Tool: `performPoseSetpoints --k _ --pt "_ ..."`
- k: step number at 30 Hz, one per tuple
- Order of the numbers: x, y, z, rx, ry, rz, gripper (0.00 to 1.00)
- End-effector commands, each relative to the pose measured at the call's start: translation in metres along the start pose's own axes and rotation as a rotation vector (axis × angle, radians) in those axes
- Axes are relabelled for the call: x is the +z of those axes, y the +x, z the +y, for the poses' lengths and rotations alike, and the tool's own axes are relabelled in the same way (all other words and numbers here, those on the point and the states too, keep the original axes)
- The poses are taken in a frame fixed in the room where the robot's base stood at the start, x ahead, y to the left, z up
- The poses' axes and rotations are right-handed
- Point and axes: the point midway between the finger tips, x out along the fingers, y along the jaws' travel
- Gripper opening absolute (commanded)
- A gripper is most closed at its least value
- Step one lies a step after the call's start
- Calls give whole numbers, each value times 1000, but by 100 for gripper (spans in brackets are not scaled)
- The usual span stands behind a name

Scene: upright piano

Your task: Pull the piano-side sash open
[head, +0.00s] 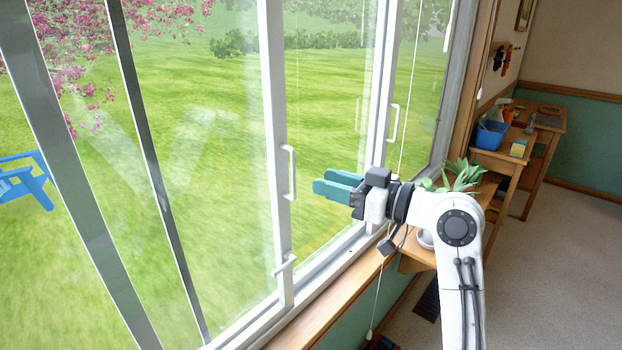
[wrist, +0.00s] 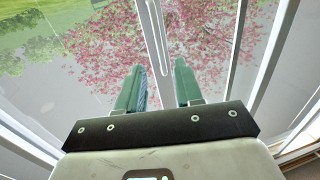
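The window has sliding glass sashes with white frames. One sash's white stile (head: 274,120) carries a vertical bar handle (head: 290,172) and a small latch-like bar (head: 285,264) lower down. Another vertical handle (head: 394,122) is on a frame further right. No piano is visible, so I cannot tell which sash is piano-side. My gripper (head: 326,182) has teal fingers pointing left toward the nearer handle, apart from it in the head view. In the wrist view the fingers (wrist: 160,85) are spread with nothing between them; a white stile (wrist: 153,35) is beyond.
A wooden sill (head: 335,305) runs under the window. A potted plant (head: 462,176) stands just behind my arm. A pull cord with a knob (head: 370,335) hangs near the sill. A blue bin (head: 490,135) sits on a desk further back. Carpet at right is clear.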

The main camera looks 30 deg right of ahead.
Motion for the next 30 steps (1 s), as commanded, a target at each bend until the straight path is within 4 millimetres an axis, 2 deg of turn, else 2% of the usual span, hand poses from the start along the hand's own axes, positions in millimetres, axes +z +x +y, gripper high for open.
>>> performPoseSetpoints --k 3,9,28,30 --pt "1 -20 1 3 0 0 36" --pt "1 -36 0 1 0 -1 36" --pt "0 -38 0 0 0 -1 36" --pt "9 -36 -3 3 19 -27 36"
